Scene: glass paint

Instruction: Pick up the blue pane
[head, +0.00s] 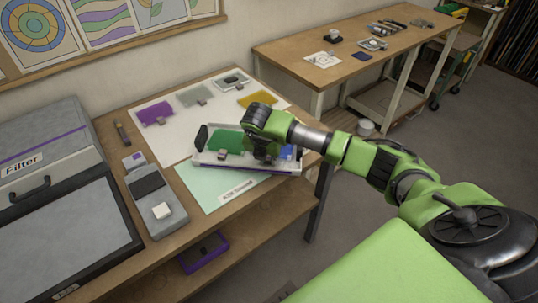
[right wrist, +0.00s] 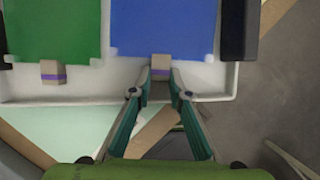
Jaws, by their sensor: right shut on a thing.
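The blue pane (right wrist: 163,25) lies in a white tray (right wrist: 50,92), beside a green pane (right wrist: 53,28). A small block-like tab (right wrist: 161,66) with a purple stripe sits at its near edge. My right gripper (right wrist: 161,88) is shut on this tab, its two fingertips on either side. In the head view the right gripper (head: 266,157) reaches down over the right part of the tray (head: 240,168) and hides much of the blue pane (head: 287,152). The green pane (head: 230,142) is to its left. My left gripper is out of view.
Purple (head: 156,113), grey (head: 195,95) and yellow (head: 257,98) panes lie on a white sheet behind the tray. A pale green labelled sheet (head: 205,190) is in front. A grey device (head: 155,200) and a filter box (head: 50,150) stand left. The floor at right is open.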

